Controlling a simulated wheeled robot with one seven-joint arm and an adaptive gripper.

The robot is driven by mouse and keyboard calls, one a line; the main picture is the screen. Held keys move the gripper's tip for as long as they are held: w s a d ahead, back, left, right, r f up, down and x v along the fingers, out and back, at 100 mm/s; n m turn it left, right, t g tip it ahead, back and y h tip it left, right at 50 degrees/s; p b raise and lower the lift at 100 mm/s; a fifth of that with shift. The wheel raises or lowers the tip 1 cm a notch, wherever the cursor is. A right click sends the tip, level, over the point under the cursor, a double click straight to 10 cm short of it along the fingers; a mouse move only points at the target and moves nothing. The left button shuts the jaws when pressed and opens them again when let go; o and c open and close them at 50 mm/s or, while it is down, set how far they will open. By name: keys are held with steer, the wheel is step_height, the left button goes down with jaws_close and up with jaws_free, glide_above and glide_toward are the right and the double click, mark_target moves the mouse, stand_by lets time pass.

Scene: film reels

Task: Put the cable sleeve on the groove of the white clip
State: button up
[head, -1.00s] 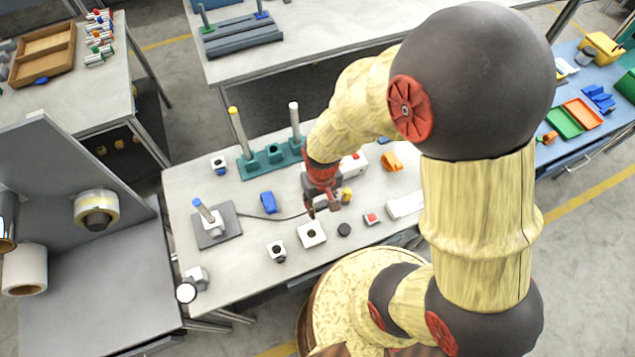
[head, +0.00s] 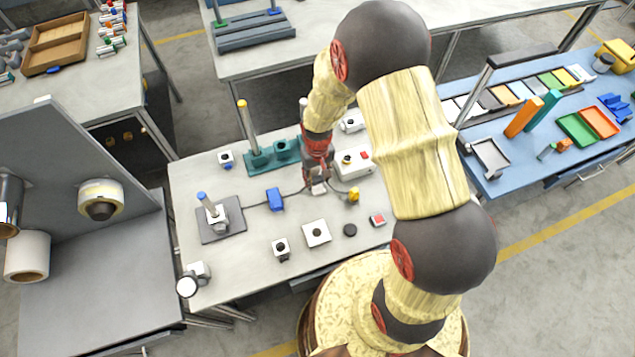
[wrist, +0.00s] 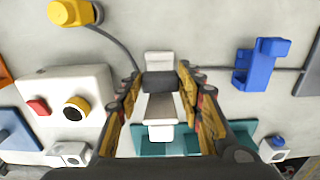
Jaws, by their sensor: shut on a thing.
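My gripper (wrist: 159,80) is shut on the dark cable sleeve (wrist: 159,84), with a finger on each side in the wrist view. White parts of the clip (wrist: 159,61) show directly above and below the sleeve in that view. The sleeve lies over or at the clip; how deep it sits in the groove cannot be told. In the head view my gripper (head: 318,180) is low over the table, with the white clip (head: 319,188) at its tips. A thin cable runs from the sleeve to the blue clip (wrist: 262,66) and the yellow clip (wrist: 75,12).
A white box with red and black buttons (head: 354,164) stands close right of my gripper. The teal rack (head: 262,162) with an upright post is behind left. A grey plate (head: 232,232) with a blue-topped post is at left. Small blocks lie in front.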

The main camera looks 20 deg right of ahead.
mark_target(318, 180)
steer(key=shift+f, duration=1.6)
steer(key=shift+f+b, duration=0.15)
steer(key=shift+b, duration=0.2)
steer(key=o, duration=1.1)
steer(key=shift+o, duration=0.2)
